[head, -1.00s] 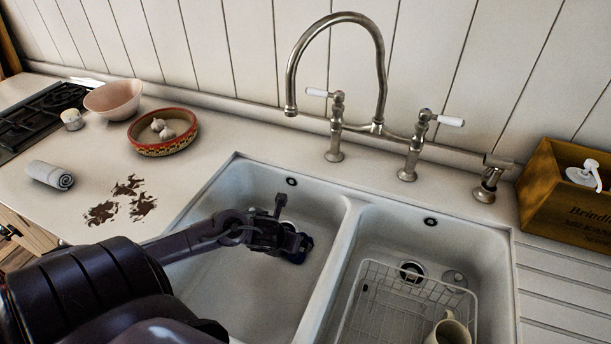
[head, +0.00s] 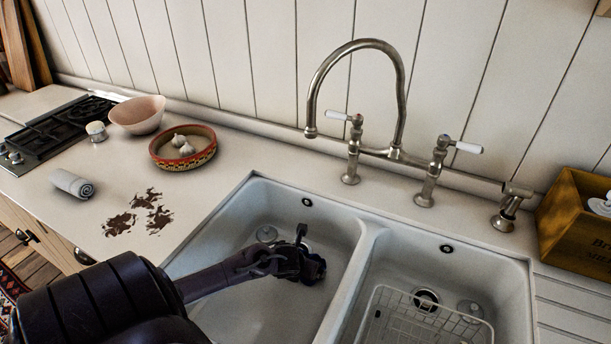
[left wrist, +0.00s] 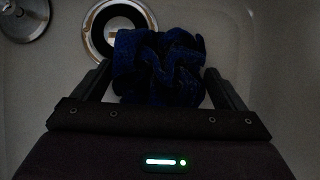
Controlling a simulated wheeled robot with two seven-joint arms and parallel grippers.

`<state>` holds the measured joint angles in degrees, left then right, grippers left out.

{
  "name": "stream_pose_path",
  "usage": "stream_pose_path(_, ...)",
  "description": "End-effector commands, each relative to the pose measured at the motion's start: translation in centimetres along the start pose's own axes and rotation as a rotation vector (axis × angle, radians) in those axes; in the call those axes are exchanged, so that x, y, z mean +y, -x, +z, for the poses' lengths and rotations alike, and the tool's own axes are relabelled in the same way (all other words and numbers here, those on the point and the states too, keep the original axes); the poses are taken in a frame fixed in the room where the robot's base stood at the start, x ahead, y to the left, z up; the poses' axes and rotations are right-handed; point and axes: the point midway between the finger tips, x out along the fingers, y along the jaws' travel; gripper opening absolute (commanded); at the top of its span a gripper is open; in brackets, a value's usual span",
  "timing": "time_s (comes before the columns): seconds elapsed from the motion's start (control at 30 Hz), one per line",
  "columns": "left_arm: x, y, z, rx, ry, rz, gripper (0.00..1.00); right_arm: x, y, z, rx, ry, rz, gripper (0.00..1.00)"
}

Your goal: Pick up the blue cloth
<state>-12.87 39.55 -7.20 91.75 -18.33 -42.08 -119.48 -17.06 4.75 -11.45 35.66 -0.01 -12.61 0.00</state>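The blue cloth (left wrist: 158,65) is dark and crumpled in the left wrist view. It lies in the left sink basin (head: 262,305), beside the drain (left wrist: 118,28) and covering part of its rim. In the head view only a small dark blue part of the cloth (head: 315,269) shows past my gripper. My left gripper (head: 300,262) is low in this basin. In the left wrist view, the fingers of my left gripper (left wrist: 158,80) stand wide apart, one on each side of the cloth. I cannot tell whether they touch it. My right gripper is in neither view.
The divider (head: 350,285) separates the right basin, which holds a wire rack (head: 420,325). The tall tap (head: 400,100) stands behind the sink. A rolled grey towel (head: 72,184), brown stains (head: 137,213) and a garlic bowl (head: 185,158) are on the left counter.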

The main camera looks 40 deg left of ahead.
Motion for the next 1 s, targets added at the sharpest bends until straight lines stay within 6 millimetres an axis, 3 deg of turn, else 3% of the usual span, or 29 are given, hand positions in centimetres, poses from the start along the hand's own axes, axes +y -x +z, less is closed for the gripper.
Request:
stream_pose_path(0.37, 0.0, 0.3, 0.2, -0.001, 0.000, 0.000, 0.71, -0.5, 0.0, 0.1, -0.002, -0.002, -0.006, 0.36)
stream_pose_path(0.8, 0.0, 6.8, 4.4, -0.002, -0.003, 0.001, 0.71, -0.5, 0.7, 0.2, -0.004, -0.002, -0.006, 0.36)
stream_pose_path(1.0, 0.0, 8.3, 5.3, 0.000, 0.000, -0.001, 0.71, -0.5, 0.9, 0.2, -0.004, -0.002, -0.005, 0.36)
